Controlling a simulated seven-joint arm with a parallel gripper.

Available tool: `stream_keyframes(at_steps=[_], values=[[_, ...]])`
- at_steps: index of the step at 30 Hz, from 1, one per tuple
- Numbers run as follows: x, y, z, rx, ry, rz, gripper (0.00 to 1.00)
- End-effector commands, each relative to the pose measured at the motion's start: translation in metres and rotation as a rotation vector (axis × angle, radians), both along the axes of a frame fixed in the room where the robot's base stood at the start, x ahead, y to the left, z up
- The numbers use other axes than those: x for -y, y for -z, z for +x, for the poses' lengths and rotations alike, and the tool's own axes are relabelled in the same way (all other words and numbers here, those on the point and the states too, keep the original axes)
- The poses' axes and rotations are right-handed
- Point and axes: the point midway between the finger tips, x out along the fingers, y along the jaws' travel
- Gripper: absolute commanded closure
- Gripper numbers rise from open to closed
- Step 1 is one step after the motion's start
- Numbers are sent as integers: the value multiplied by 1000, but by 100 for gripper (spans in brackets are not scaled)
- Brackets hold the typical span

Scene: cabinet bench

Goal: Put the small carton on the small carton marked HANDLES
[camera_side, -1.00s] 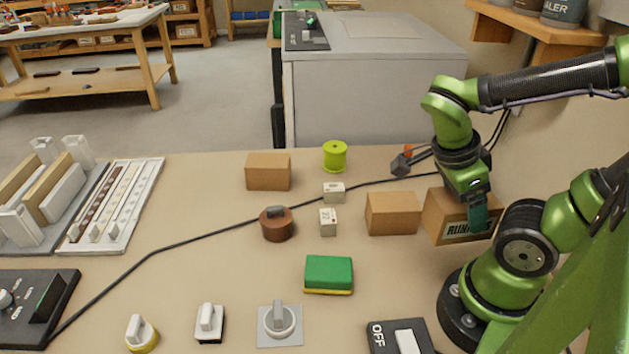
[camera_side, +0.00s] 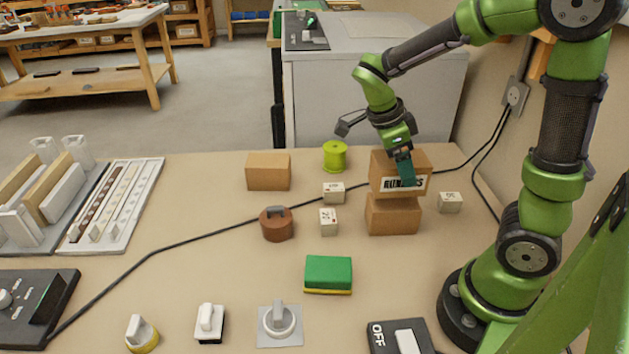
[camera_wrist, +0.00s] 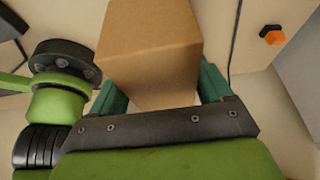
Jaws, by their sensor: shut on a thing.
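My gripper (camera_side: 405,178) is shut on a brown carton (camera_side: 384,182) with a label that seems to read RUNNERS, partly covered by a finger. In the wrist view the held carton (camera_wrist: 150,45) sits between my green fingers. It is directly above another plain brown carton (camera_side: 393,217), roughly lined up with it. I cannot tell whether the two touch. A third brown carton (camera_side: 268,173) stands to the left at the back of the bench. No HANDLES marking shows on any face in view.
Small white blocks (camera_side: 450,202) (camera_side: 333,192) (camera_side: 328,221) stand nearby. A lime spool (camera_side: 335,156), a brown round knobbed pot (camera_side: 276,224) and a green sponge (camera_side: 328,273) are on the bench. A black cable (camera_side: 200,236) runs across. The front row holds switches and knobs.

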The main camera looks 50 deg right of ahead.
Motion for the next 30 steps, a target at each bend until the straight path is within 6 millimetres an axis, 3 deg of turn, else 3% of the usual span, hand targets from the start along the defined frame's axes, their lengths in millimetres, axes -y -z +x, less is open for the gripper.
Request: stream_keyframes(at_steps=[6, 18, 19, 21, 23, 30], values=[[-1, 32, -2, -5, 1, 1, 64], [-1, 37, -2, -3, 0, 2, 64], [-1, 37, -2, -3, 0, 2, 18], [-1, 37, -2, -3, 0, 2, 7], [-1, 37, -2, -3, 0, 2, 0], [-1, 35, -2, -2, 0, 2, 0]])
